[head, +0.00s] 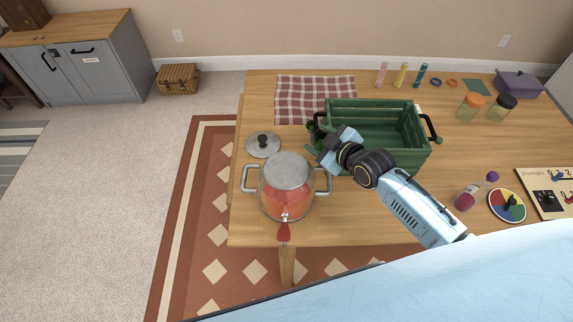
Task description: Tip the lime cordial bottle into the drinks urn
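The drinks urn (286,199) is a clear round vessel with two metal side handles, holding orange-red contents, with a red tap at its front. Its top shows as a grey disc; I cannot tell whether it is open. A lid with a black knob (263,145) lies on the table behind it to the left. My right gripper (322,151) is just behind and right of the urn, at the crate's left end. A dark green shape shows at its fingertips; it may be the lime cordial bottle, mostly hidden. Whether the fingers hold it is unclear. My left gripper is out of view.
A green slatted crate (372,109) stands right beside my gripper. A checked cloth (315,92) lies behind it. A pink bottle (465,198), a colour wheel (507,204) and jars (470,108) are on the right. Bare table lies in front of the crate.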

